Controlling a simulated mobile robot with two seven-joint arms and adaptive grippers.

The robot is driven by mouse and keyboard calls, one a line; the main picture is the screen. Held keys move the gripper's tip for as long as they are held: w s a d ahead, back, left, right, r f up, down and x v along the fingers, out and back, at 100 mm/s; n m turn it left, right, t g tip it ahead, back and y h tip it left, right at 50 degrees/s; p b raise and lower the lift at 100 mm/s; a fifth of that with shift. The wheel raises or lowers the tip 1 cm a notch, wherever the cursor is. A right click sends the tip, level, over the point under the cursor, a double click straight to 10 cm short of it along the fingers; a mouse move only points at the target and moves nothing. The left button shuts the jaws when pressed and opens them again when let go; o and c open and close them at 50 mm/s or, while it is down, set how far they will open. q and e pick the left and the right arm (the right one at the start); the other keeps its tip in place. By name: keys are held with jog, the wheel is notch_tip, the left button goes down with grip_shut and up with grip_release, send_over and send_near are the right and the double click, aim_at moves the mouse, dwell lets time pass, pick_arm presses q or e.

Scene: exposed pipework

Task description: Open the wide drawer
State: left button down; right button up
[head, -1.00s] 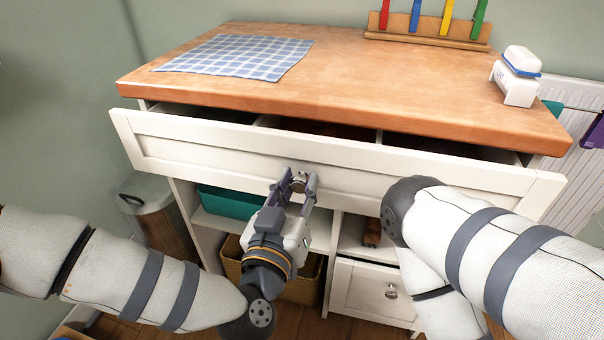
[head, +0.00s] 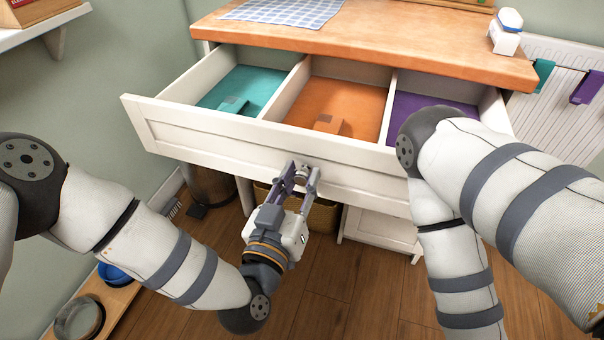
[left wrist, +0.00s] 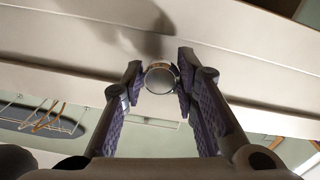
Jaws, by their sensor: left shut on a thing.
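The wide drawer (head: 220,140) is white and stands well out from under the wooden top in the head view. Its inside has three compartments, lined teal (head: 243,88), orange (head: 345,102) and purple (head: 415,110). My left gripper (head: 301,172) is shut on the round metal knob at the middle of the drawer front. The left wrist view shows the knob (left wrist: 160,77) between the two finger pads. My right arm (head: 480,190) crosses the drawer's right end; its gripper is out of view.
The wooden top (head: 400,37) holds a checked cloth (head: 285,10) and a white device (head: 506,32). A small cabinet drawer (head: 380,228) is below. A bin (head: 208,184) and pet bowls (head: 80,318) stand on the floor at the left. A radiator (head: 560,75) is at the right.

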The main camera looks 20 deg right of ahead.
pick_arm(q)
jog(key=shift+s+a, duration=0.25)
jog(key=shift+s, duration=0.2)
jog(key=c, duration=1.2)
grip_release()
jog(key=shift+c, duration=0.2)
jog(key=v, duration=1.2)
